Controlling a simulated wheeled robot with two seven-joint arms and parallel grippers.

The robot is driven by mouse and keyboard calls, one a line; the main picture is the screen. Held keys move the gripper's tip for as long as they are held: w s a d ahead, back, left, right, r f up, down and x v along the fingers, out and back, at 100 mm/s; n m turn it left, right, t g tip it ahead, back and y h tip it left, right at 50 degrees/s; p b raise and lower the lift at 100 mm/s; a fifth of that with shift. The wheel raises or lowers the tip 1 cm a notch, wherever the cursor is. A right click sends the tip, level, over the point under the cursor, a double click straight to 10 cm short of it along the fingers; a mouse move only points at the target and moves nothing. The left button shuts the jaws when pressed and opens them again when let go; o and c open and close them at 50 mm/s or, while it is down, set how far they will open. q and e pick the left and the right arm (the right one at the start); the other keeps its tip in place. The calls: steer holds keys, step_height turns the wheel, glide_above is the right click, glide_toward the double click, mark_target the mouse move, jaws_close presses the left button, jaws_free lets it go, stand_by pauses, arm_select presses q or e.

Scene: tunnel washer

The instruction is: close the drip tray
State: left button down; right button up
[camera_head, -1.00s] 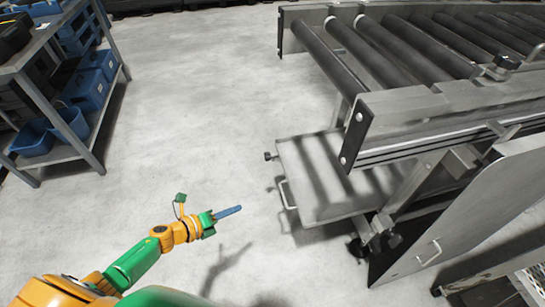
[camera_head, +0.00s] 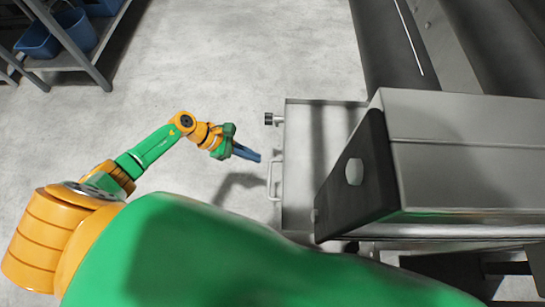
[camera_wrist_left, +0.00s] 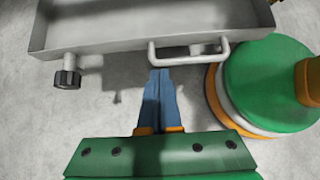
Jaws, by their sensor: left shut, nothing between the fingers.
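My left gripper (camera_head: 257,157), with blue fingers, is shut and empty just left of the handle. In the left wrist view the fingertips (camera_wrist_left: 159,72) point at the tray wall (camera_wrist_left: 100,45), close below the handle (camera_wrist_left: 190,50); I cannot tell whether they touch. My right gripper is not in view.
A shelf (camera_head: 95,70) with blue bins (camera_head: 38,40) is at the upper left. The floor between is clear. My green and orange base is close to the tray.

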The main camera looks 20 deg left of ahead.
arm_select(q)
steer(key=shift+w+d+f+p, duration=0.1)
steer(key=shift+w+d+f, duration=0.15)
steer(key=shift+d, duration=0.65)
steer(key=shift+w+d+f+p, duration=0.1)
steer(key=shift+w+d+f, duration=0.2)
steer(key=shift+d, duration=0.6)
steer(key=shift+w+d+f+p, duration=0.1)
steer(key=shift+w+d+f, duration=0.15)
steer(key=shift+d, duration=0.65)
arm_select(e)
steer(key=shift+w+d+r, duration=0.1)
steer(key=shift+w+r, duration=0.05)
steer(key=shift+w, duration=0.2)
